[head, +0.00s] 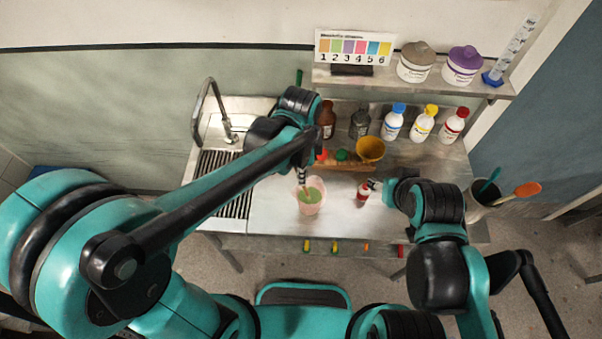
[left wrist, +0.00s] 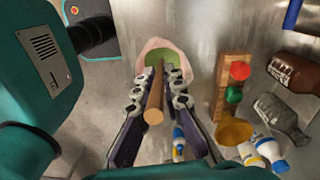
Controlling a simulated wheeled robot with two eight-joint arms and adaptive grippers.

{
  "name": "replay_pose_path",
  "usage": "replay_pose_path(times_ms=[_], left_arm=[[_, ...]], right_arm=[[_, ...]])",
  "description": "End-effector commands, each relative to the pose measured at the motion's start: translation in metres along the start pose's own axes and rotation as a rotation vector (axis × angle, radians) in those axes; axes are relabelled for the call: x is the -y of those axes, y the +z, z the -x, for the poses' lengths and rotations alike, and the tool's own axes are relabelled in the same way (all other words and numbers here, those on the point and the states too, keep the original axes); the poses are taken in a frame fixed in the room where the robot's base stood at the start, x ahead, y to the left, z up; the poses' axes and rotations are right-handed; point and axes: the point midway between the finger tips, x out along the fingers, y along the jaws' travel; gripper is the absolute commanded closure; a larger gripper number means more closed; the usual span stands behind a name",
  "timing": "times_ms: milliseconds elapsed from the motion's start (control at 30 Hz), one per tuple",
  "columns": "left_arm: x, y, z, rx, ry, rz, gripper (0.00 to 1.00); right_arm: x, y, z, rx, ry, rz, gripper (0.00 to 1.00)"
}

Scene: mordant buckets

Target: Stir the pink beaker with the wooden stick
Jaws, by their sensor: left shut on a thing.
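The pink beaker (head: 310,210) stands on the metal worktop and holds green liquid (head: 314,194). My left gripper (head: 303,181) is above it, shut on the wooden stick (left wrist: 154,100). In the left wrist view the stick runs between the fingers toward the pink beaker (left wrist: 149,50), its near end facing the camera. In the head view the stick's lower part reaches into the beaker's mouth; its tip is hidden. My right gripper (head: 374,185) is beside a small white and red container (head: 362,195); whether it grips it is unclear.
A sink with a tap (head: 228,130) and drain rack lies left. Several bottles (head: 393,124) line the back. A pot with spoons (head: 482,197) is right.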

Motion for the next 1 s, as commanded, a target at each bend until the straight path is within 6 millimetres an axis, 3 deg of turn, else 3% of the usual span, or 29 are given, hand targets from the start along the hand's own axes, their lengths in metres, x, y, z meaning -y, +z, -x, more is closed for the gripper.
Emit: replay_pose_path(times_ms=[1000], left_arm=[[0.000, 0.017, 0.093, 0.000, 0.000, 0.001, 1.00]], right_arm=[[0.000, -0.043, 0.060, 0.000, 0.000, 0.000, 0.49]])
